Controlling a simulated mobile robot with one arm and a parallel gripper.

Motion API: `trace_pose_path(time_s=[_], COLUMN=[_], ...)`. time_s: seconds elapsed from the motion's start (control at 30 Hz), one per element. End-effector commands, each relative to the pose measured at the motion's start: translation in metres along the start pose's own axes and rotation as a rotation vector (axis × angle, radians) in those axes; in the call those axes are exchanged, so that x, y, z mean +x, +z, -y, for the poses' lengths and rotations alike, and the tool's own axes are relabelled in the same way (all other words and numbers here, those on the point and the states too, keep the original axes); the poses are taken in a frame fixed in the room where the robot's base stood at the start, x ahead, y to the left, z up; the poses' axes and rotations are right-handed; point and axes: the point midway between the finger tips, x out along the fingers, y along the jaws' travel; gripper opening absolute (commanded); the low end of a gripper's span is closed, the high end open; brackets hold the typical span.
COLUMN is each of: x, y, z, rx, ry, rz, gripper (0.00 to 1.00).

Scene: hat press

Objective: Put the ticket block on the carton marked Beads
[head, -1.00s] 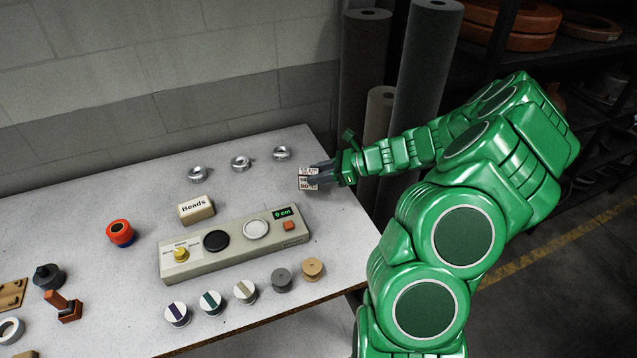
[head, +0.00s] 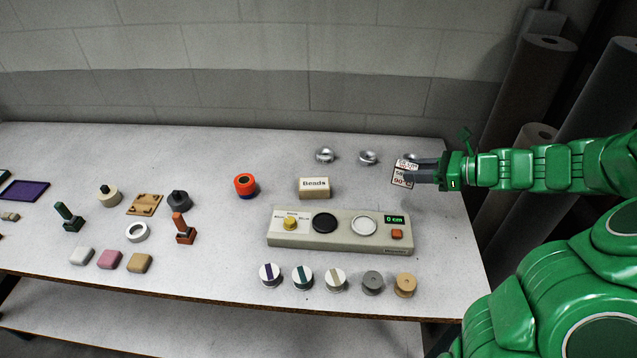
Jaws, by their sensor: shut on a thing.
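The ticket block is a small white block (head: 403,173) with dark and red print, including "90". My gripper (head: 420,172) is shut on it, with its grey fingers coming from the right. The block is at the right part of the table, and I cannot tell how far above the surface it is. The carton marked Beads (head: 314,188) is a small tan box with a pale labelled face. It stands on the table to the left of my gripper, behind the control panel. Its top looks bare.
A long beige panel (head: 283,239) with a yellow knob, two round pads and a display lies in front of the carton. Silvery rings (head: 325,156) stand behind it. A red-orange round thing (head: 245,184) is left of the carton. Several spools (head: 335,281) line the front edge.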

Motion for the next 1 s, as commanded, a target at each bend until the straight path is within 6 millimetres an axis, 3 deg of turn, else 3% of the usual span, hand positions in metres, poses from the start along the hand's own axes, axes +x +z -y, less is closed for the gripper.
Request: trace_pose_path(time_s=[0.1,0.3,0.6,0.8,1.0], x=[0.031,0.074,0.116,0.126,0.142], y=[0.026,0.062,0.097,0.104,0.101], z=[-0.022,-0.062,-0.116,-0.126,-0.108], rx=[-0.028,-0.070,-0.111,-0.121,-0.123], ry=[0.063,0.160,0.271,0.294,0.293], rz=[0.001,0.000,-0.001,-0.003,-0.004], gripper=[0.04,0.00,0.00,0.00,0.00])
